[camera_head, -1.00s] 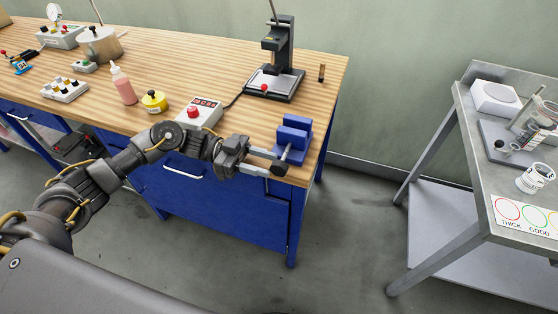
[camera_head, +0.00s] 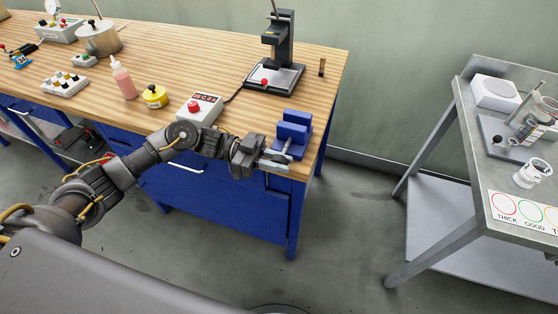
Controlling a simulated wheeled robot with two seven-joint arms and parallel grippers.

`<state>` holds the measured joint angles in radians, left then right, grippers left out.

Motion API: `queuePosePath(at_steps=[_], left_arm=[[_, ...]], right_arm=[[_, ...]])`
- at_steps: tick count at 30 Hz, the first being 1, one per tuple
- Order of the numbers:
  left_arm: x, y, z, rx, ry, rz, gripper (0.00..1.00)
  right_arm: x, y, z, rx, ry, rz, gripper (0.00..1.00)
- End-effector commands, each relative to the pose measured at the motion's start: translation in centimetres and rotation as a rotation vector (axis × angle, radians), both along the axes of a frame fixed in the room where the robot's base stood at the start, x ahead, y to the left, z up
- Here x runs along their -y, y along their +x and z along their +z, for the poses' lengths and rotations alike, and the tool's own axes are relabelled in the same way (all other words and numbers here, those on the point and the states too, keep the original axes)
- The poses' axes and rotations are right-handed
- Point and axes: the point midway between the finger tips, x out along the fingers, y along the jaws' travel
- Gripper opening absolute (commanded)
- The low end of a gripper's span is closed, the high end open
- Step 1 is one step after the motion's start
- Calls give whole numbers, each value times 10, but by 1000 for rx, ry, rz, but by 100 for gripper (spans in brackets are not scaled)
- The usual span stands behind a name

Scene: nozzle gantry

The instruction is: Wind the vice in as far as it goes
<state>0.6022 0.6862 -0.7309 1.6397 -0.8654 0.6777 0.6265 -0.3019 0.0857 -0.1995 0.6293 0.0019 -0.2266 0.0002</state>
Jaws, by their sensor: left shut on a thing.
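The blue vice (camera_head: 294,128) stands on the front right corner of the wooden bench. A grey screw bar runs from it toward the bench's front edge. My left gripper (camera_head: 277,161) is at the front of the vice, shut on the vice handle at the end of that bar. The fingers hide most of the handle, so its angle cannot be told. How wide the gap between the vice jaws is, I cannot tell from here. My right gripper is not in view.
The wooden bench (camera_head: 220,68) also bears a black press stand (camera_head: 277,73), a box with a red button (camera_head: 199,109), a yellow pot (camera_head: 155,97) and a pink bottle (camera_head: 123,80). A grey side table (camera_head: 470,133) stands right, across open floor.

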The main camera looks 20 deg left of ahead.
Motion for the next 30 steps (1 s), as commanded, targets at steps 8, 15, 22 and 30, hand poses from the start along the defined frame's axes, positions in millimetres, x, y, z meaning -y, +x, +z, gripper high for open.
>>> queuePosePath(at_steps=[8,15,22,30], left_arm=[[0,0,2,2,27,0,0],[0,0,6,12,150,-1,0],[1,1,9,26,352,-1,0],[3,0,10,41,608,-1,0]], right_arm=[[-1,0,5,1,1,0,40],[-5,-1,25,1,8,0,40],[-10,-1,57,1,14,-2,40],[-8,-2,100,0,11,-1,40]])
